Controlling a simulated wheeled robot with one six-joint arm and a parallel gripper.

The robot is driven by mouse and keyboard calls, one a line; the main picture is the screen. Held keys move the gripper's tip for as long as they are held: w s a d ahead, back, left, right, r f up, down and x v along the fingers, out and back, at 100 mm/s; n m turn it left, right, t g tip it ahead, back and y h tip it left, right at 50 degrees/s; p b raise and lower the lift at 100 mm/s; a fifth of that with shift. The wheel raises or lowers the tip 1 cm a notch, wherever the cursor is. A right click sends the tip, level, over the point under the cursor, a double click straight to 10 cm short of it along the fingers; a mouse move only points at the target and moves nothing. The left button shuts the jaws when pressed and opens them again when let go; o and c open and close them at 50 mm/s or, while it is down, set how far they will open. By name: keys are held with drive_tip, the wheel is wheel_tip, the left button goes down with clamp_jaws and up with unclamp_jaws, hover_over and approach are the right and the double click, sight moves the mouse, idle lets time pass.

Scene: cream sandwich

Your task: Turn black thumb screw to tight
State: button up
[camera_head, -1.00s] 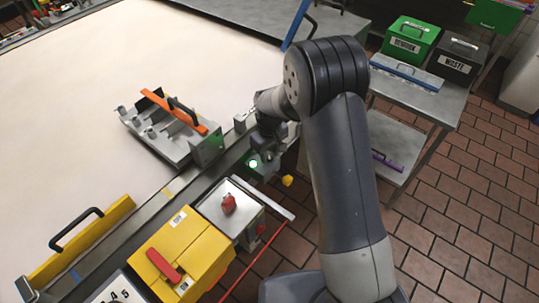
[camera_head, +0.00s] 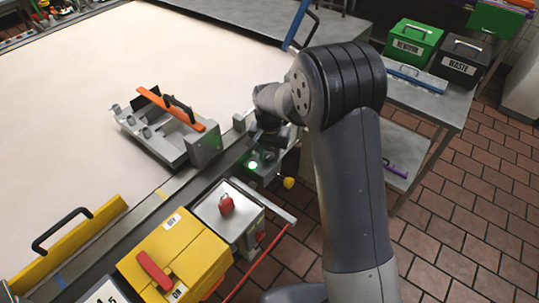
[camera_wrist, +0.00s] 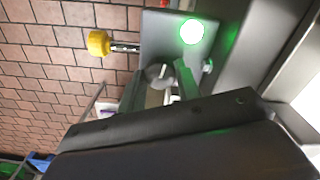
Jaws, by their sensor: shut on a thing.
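The black thumb screw (camera_wrist: 155,71) shows in the wrist view as a small dark round knob at the face of a grey metal block (camera_wrist: 170,27). My gripper (camera_wrist: 158,82) has its two dark fingers on either side of the screw and is shut on it. The fingers hide part of the screw, and its tightness cannot be read. In the head view my gripper (camera_head: 266,146) is at the grey block beside the rail, and the screw is hidden there.
A lit green lamp (camera_wrist: 191,32) is on the block. A yellow knob on a metal stem (camera_wrist: 98,43) sticks out close to my fingers. An orange-handled fixture (camera_head: 175,132) lies left.

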sight(269, 156)
drive_tip(key=m+b, duration=0.1)
drive_tip(key=m, duration=0.3)
drive_tip(key=shift+m, duration=0.4)
drive_tip(key=m, duration=0.3)
drive_tip(key=shift+m+b, duration=0.3)
drive_tip(key=m, duration=0.3)
drive_tip(key=shift+m, duration=0.3)
drive_tip(key=shift+w+m+b, duration=0.1)
drive_tip(key=shift+m+b, duration=0.3)
drive_tip(key=shift+m, duration=1.5)
drive_tip(key=o, duration=1)
wheel_tip(269, 156, up, 11)
drive_tip(key=shift+f, duration=0.1)
drive_tip(key=shift+f, duration=0.1)
